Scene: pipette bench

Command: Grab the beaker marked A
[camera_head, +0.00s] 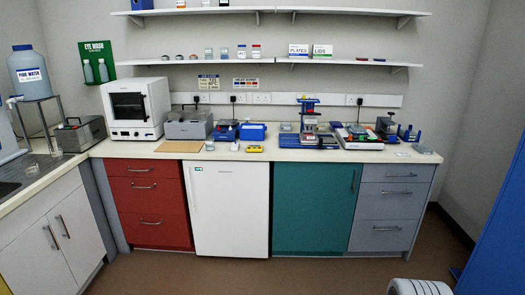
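I cannot make out a beaker with a readable letter A; labels at this distance are too small. A small clear vessel (57,151) stands by the sink at the far left, and I cannot tell whether it is a beaker or bears a mark. Small jars (241,51) stand on the lower wall shelf, their labels mostly unreadable. My gripper is not in view.
The worktop (130,150) runs along the back wall above red drawers (150,205), a white fridge (230,210) and a teal cupboard (312,205). Instruments crowd its middle and right. A blue panel (500,230) stands at the right. The brown floor (300,278) in front is clear.

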